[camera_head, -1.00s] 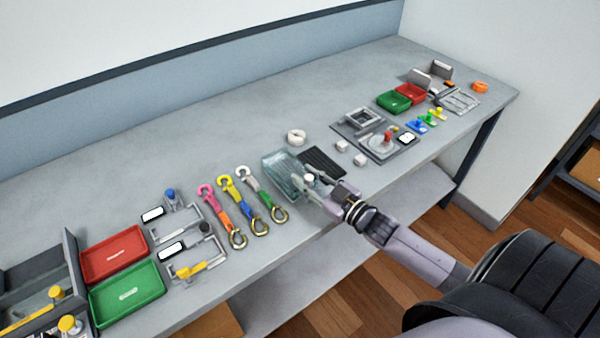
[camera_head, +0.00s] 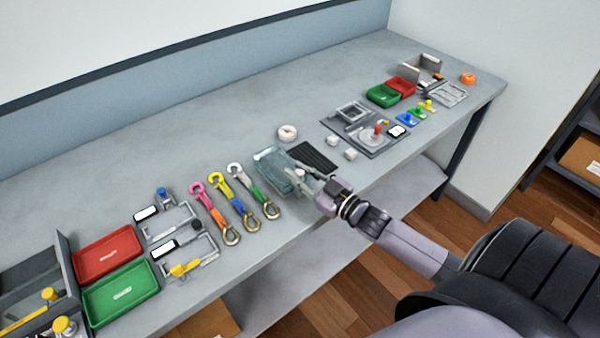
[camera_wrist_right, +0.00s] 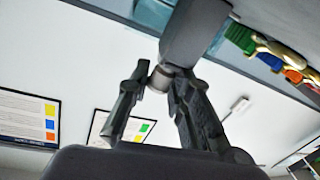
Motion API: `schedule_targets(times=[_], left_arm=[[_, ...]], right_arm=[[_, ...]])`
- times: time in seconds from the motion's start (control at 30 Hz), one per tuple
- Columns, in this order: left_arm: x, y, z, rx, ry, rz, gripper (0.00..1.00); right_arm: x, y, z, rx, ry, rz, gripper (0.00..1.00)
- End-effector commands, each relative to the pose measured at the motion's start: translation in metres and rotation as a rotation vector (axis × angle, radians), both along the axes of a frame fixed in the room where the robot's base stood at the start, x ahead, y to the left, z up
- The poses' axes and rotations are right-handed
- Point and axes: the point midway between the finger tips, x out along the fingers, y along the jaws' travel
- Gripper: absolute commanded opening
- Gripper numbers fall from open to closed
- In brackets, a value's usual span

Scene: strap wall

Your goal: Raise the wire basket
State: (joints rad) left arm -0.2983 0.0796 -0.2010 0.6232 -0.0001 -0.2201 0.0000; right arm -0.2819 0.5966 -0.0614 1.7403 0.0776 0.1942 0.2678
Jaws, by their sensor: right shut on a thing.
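The only basket-like thing is a see-through blue-green container (camera_head: 270,167) near the bench's front edge. I take it for the wire basket, though its mesh is too small to make out. My right gripper (camera_head: 302,177) reaches in from the front right and is at the container's right side. In the right wrist view its fingers (camera_wrist_right: 160,90) close around a small grey, round piece (camera_wrist_right: 160,77) below a dark grey body (camera_wrist_right: 195,30). Whether the container's base touches the bench cannot be told. My left gripper is not in view.
A dark ribbed mat (camera_head: 314,157) lies right of the container, and a white ring (camera_head: 287,132) behind it. Several straps with hooks, including a yellow one (camera_head: 227,190), lie to the left. A grey fixture plate (camera_head: 365,130) is further right. The bench's back is clear.

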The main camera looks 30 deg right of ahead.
Motion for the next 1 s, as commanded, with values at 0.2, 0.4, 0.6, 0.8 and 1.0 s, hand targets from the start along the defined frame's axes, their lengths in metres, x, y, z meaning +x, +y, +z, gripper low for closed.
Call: schedule_targets(times=[0.2,0.4,0.6,0.8,1.0], left_arm=[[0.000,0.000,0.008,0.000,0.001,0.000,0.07],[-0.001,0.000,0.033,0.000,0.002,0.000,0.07],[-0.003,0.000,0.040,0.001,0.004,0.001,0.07],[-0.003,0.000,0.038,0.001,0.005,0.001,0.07],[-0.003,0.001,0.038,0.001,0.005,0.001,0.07]], right_arm=[[0.001,-0.002,0.010,-0.007,-0.003,-0.002,0.00],[0.001,-0.002,0.037,-0.008,-0.004,-0.003,0.00],[0.001,-0.002,0.046,-0.009,-0.006,-0.002,0.00],[0.002,-0.002,0.047,-0.009,-0.011,-0.002,0.00],[0.002,-0.002,0.046,-0.006,-0.009,-0.002,0.28]])
